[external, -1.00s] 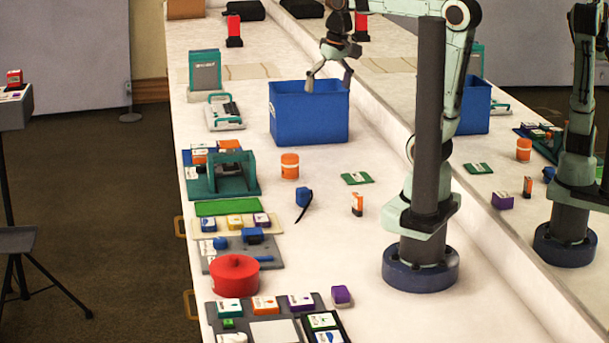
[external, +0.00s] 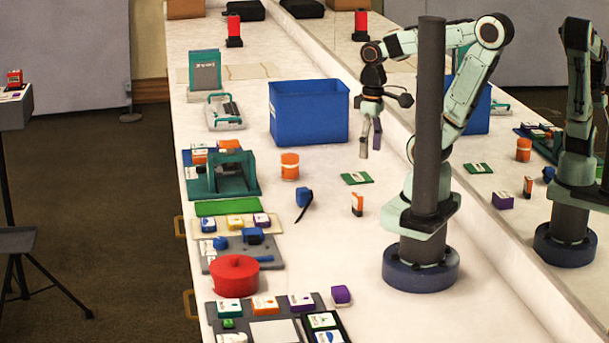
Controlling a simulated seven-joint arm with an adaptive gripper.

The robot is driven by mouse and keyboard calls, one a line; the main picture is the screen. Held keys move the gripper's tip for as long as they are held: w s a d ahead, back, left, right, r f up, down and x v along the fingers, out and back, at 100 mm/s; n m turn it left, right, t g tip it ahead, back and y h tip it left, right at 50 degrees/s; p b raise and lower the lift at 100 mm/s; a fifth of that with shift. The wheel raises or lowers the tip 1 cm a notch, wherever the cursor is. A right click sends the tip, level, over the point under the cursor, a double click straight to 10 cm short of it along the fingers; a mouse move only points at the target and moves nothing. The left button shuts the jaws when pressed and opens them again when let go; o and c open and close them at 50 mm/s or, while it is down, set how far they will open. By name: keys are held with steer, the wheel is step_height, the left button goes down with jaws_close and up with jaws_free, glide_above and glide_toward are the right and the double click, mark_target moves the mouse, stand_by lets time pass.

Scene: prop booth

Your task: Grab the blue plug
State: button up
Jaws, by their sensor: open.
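A small blue plug-like piece (external: 303,195) with a thin black tail lies on the white table, in front of the blue bin. A smaller blue knob-like piece (external: 220,243) and a blue block (external: 253,236) sit on a grey board further left; which blue piece is the plug is not certain. My gripper (external: 370,149) is open and empty, fingers pointing down. It hangs above the table, to the right of the blue bin and up and right of the blue piece with the tail, apart from it.
The blue bin (external: 309,113) stands behind the blue piece. An orange canister (external: 290,166), a green card (external: 357,178) and an orange-white box (external: 357,203) are near it. A red pot (external: 234,275) stands at front left. A mirror wall runs along the right.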

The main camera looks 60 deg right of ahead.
steer(key=w+d+r+m+t, duration=0.1)
steer(key=w+r+t, duration=0.15)
steer(key=w, duration=0.45)
steer(key=w+d+r+m+t, duration=0.15)
steer(key=w+r, duration=0.25)
steer(key=w, duration=0.4)
steer(key=m+g+h, duration=0.1)
steer(key=m+g, duration=0.1)
steer(key=m, duration=0.3)
glide_above(303, 188)
steer(key=w+a, duration=0.3)
step_height(303, 188, down, 17)
steer(key=shift+g, duration=0.9)
steer(key=s+d+f, duration=0.1)
steer(key=f, duration=0.1)
steer(key=s+d+f, duration=0.1)
steer(key=f, duration=0.2)
steer(key=s+d+f, duration=0.1)
steer(key=f, duration=0.2)
steer(key=shift+s+f, duration=0.1)
steer(key=shift+f, duration=0.05)
steer(key=shift+a+f, duration=0.1)
steer(key=shift+f, duration=2.7)
jaws_close()
